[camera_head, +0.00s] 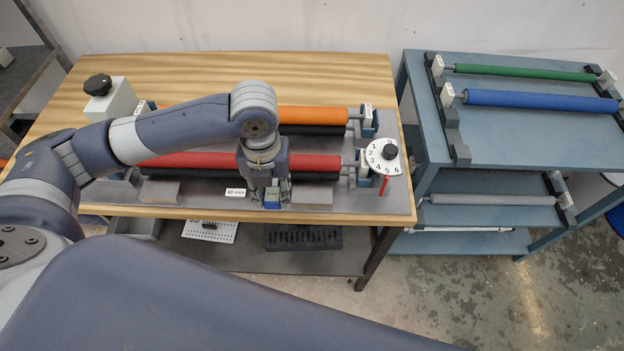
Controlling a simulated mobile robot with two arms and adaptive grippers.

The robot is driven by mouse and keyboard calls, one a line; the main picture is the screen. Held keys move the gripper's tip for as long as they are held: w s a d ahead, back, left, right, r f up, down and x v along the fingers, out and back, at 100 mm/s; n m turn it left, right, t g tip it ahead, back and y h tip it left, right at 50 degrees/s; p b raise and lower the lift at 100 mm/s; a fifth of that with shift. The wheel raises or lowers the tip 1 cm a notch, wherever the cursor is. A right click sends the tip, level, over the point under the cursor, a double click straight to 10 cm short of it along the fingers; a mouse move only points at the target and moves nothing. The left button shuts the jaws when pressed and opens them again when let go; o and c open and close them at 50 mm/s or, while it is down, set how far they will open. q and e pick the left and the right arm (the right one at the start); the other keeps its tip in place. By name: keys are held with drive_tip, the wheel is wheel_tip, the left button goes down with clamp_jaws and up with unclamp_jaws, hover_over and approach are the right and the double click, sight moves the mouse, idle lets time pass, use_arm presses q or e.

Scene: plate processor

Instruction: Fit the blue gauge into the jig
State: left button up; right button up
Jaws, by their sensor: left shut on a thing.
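My left gripper (271,194) points straight down at the front edge of the grey base plate (210,204), in front of the red roller (205,161). It is shut on a small blue gauge (272,203), mostly covered by the fingers. The gauge is low over the plate, beside a white label reading "40 mm" (235,192). I cannot tell whether it touches the plate or sits in a jig; no jig shows clearly under the gripper. My right gripper is not in view.
An orange roller (310,115) lies behind the red one. A numbered dial (383,157) stands at the right and a black knob (98,85) at the back left. Grey blocks (312,197) flank the gripper. A blue rack (520,140) with rollers stands right of the table.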

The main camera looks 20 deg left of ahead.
use_arm(q)
drive_tip(key=w+d, duration=0.2)
drive_tip(key=w+d+p, duration=0.1)
drive_tip(key=w+d, duration=0.1)
drive_tip(key=w+d+p, duration=0.1)
drive_tip(key=w+d, duration=0.1)
drive_tip(key=shift+w+f, duration=0.15)
drive_tip(key=shift+f, duration=0.15)
drive_tip(key=shift+w+d+f, duration=0.15)
drive_tip(key=shift+w+d, duration=0.1)
drive_tip(key=shift+w, duration=0.1)
wheel_tip(320, 180, down, 3)
drive_tip(key=shift+s+r+p, duration=0.1)
drive_tip(key=shift+r+p, duration=0.05)
drive_tip(key=shift+p, duration=0.6)
drive_tip(key=shift+f, duration=0.35)
drive_tip(key=shift+f, duration=0.1)
drive_tip(key=shift+f, duration=0.3)
drive_tip(key=o, duration=1.1)
drive_tip(key=shift+r, duration=0.15)
